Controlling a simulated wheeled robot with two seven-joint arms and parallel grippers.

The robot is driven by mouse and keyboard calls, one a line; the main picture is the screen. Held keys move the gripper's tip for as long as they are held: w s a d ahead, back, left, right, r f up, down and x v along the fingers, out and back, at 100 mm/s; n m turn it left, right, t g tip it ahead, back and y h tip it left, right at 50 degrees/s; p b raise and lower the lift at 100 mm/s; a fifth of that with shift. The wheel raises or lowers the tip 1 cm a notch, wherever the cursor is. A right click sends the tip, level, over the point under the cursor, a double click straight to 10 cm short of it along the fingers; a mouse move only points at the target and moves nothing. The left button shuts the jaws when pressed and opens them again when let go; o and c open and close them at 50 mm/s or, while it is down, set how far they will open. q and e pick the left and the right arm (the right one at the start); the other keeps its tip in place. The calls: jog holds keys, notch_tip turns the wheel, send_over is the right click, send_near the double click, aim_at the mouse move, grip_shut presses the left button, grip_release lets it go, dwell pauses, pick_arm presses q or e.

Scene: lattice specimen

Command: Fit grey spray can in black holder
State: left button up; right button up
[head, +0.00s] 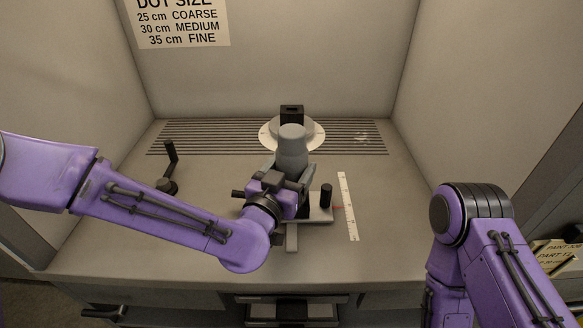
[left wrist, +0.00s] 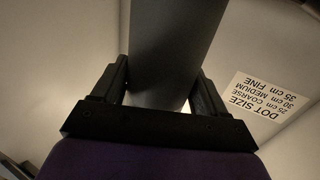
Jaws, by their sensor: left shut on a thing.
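The grey spray can (head: 292,142) stands roughly upright in the head view, in the middle of the booth. My left gripper (head: 289,172) is shut on it from the near side. In the left wrist view the can (left wrist: 175,45) fills the space between the two black fingers (left wrist: 163,90). A black part (head: 304,206), which looks like the black holder, shows just behind and right of my gripper, on a flat grey plate (head: 320,215). The can's lower end is hidden by my gripper, so I cannot tell whether it touches the holder. My right gripper is out of view.
A black block (head: 291,114) sits at the back on a white round disc (head: 264,133). A black knob (head: 326,195) stands on the plate, beside a white ruler strip (head: 348,205). A black crank-like stand (head: 169,168) is at left. The booth floor at right is clear.

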pick_arm(q)
jog(key=shift+s+f, duration=0.1)
jog(key=shift+f, duration=0.35)
dwell(0.4)
jog(key=o, duration=1)
jog(key=shift+b, duration=0.3)
jog(key=v, duration=0.5)
